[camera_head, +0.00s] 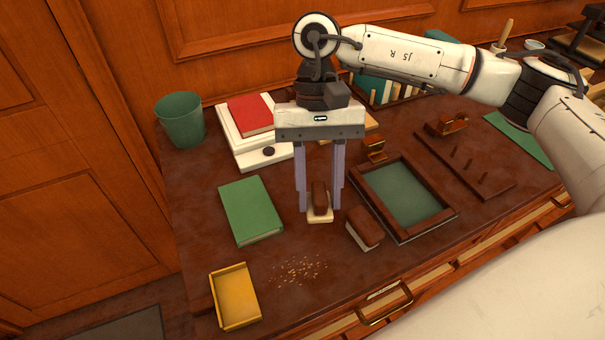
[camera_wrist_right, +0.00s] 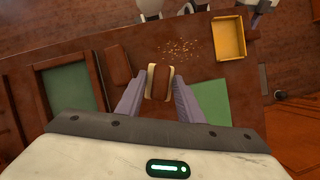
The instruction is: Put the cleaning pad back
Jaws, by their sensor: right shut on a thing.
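My right gripper (camera_head: 320,205) reaches down over the middle of the desk, its two grey-purple fingers on either side of a brown-topped block with a pale cream base, which I take as the cleaning pad (camera_head: 319,198). It is shut on this pad. The pad also shows between the fingertips in the right wrist view (camera_wrist_right: 158,82). I cannot tell whether its base touches the desk. A similar brown block with a pale underside (camera_head: 365,227) lies to its right, beside the framed green tray (camera_head: 437,213). My left gripper is not in view.
Crumbs (camera_head: 300,270) lie in front of the pad, near a yellow open tray (camera_head: 235,296). A green book (camera_head: 251,210) lies to the left. A red book (camera_head: 250,114), a green bin (camera_head: 181,120) and a brown pegged board (camera_head: 465,165) stand farther back.

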